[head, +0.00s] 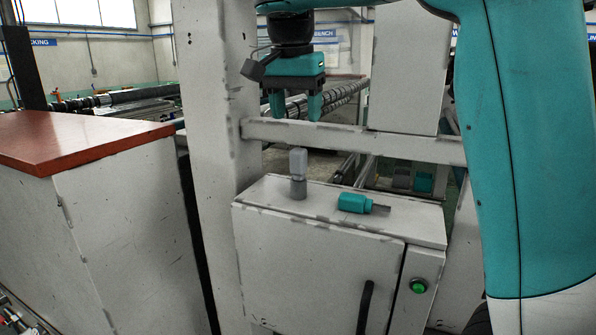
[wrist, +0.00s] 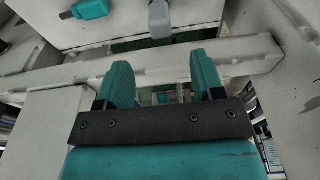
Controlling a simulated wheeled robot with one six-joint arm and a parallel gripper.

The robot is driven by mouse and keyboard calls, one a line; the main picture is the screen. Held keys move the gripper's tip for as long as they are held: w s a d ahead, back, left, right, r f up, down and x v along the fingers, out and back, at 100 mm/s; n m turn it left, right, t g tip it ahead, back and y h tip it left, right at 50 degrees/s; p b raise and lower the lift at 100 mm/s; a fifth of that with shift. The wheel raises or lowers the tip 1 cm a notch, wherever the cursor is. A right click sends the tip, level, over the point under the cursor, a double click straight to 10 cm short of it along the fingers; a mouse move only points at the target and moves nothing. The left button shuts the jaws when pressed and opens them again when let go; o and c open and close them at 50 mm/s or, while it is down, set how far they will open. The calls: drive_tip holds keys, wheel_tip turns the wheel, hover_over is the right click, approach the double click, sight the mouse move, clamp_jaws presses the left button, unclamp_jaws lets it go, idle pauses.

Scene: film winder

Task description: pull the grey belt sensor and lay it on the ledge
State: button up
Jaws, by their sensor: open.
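A grey belt sensor (head: 298,174) stands upright near the left part of the light grey cabinet top (head: 325,203), which looks like the ledge. A teal sensor with a dark thin tip (head: 356,203) lies on its side to the right of it. My gripper (head: 294,112) is open and empty, pointing down, higher than the grey sensor and apart from it. In the wrist view the grey sensor (wrist: 160,20) is at the top, beyond my open fingers (wrist: 162,68). The teal sensor (wrist: 91,9) is at the upper left.
A grey horizontal beam (head: 385,144) runs behind the cabinet top, just below my fingertips, and joins an upright post (head: 212,110) on the left. A red-topped cabinet (head: 70,140) stands at the left. The cabinet top's front middle is bare.

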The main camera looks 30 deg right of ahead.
sight(298, 149)
drive_tip(key=f+b, duration=0.1)
drive_tip(key=f, duration=0.2)
drive_tip(key=f+b, duration=0.2)
drive_tip(key=d+f+b, duration=0.1)
drive_tip(key=f, duration=0.2)
drive_tip(key=shift+w+f+b, duration=0.3)
drive_tip(key=shift+w+b, duration=0.05)
drive_tip(key=shift+b, duration=0.05)
drive_tip(key=c, duration=1.1)
drive_tip(key=shift+r+p, duration=1.55)
drive_tip(key=shift+r+p, duration=1.75)
